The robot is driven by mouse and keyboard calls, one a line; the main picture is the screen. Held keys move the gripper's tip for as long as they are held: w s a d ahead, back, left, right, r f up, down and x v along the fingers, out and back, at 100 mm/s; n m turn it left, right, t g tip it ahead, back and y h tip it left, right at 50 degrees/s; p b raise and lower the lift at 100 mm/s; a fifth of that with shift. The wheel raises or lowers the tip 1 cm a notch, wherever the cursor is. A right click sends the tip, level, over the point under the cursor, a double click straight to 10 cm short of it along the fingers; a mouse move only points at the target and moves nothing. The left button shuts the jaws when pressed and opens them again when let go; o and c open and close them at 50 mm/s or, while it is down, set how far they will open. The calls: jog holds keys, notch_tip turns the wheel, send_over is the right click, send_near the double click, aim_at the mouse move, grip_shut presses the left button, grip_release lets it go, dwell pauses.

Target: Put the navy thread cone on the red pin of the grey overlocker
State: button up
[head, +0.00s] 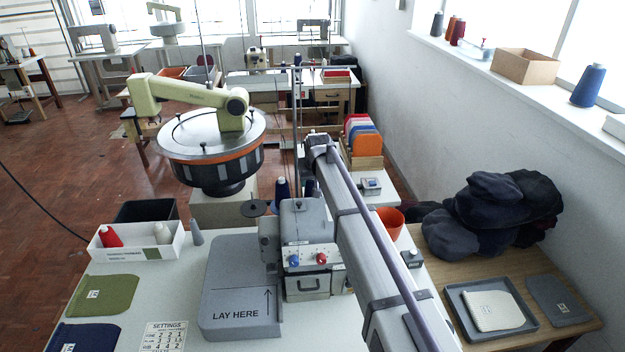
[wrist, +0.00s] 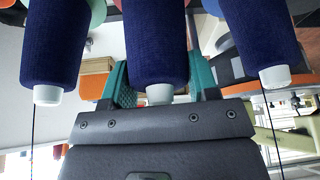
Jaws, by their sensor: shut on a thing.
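The wrist picture looks inverted. In it, my gripper (wrist: 160,76) has its teal-padded fingers shut around the middle navy thread cone (wrist: 155,42), whose white tube end points down toward the gripper body. Two similar navy cones stand either side of it, a left cone (wrist: 55,45) and a right cone (wrist: 262,38). In the head view, the grey overlocker (head: 303,235) has a blue and a red knob on its front. A navy cone (head: 281,190) shows behind it, with another navy shape (head: 309,187) beside my arm. My arm hides the fingers there. I cannot make out the red pin.
A round knitting machine (head: 210,150) with a pale green arm stands behind left. A white tray (head: 140,250) with red and pale cones is at left. A grey plate marked LAY HERE (head: 238,318) lies in front. Dark caps (head: 490,215) are piled at right.

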jog(key=shift+f+b, duration=0.35)
jog(key=shift+f, duration=0.05)
jog(key=o, duration=1.1)
jog(key=shift+r, duration=0.1)
jog(key=shift+c, duration=0.2)
jog(key=p+v, duration=1)
jog(key=shift+r, duration=0.35)
jog(key=shift+s, duration=0.1)
jog(key=s+d, duration=0.2)
jog(key=s, duration=0.2)
jog(key=s+d+f+g, duration=0.1)
jog(key=s+d, duration=0.1)
jog(key=s, duration=0.2)
jog(key=s+d+f+g+b, duration=0.1)
jog(key=s, duration=0.3)
jog(key=shift+d+h, duration=0.3)
jog(key=shift+d, duration=0.1)
jog(key=s+d+f+m+g+b, duration=0.1)
jog(key=s+d+f+b, duration=0.1)
jog(key=s+d, duration=0.6)
jog(key=s+d+f+m+g+b, duration=0.1)
jog(key=s+d+f+m+b, duration=0.1)
jog(key=s+d, duration=0.7)
jog(key=shift+s+d+f+m+h+b, duration=0.25)
jog(key=shift+s+f+h+b, duration=0.35)
jog(key=shift+s, duration=2.4)
